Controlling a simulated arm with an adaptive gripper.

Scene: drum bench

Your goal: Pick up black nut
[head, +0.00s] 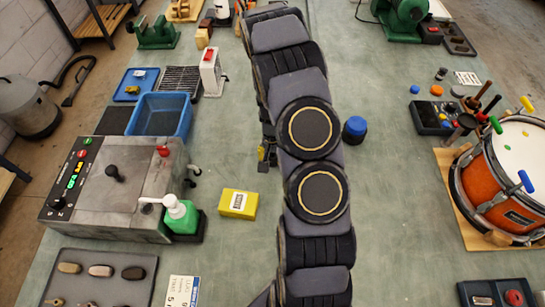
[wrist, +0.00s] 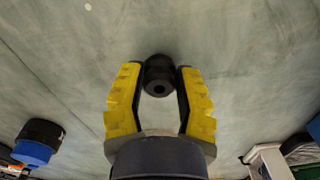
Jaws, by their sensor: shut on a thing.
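The black nut (wrist: 158,84), a small dark round piece with a hole in its near face, is between the fingertips of my gripper (wrist: 160,74) in the wrist view. The gripper has yellow-backed fingers with dark inner pads and is shut on the nut. The bench top lies behind it; I cannot tell whether the nut touches it. In the head view my arm covers most of the gripper, and only a bit of yellow shows at its left edge. The nut is hidden there.
A blue jar with a dark base (head: 355,130) stands right of my arm. A yellow box (head: 238,204), a blue bin (head: 160,116) and a grey machine (head: 120,188) are to the left. An orange drum (head: 500,185) stands at the right. Bench between jar and drum is mostly clear.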

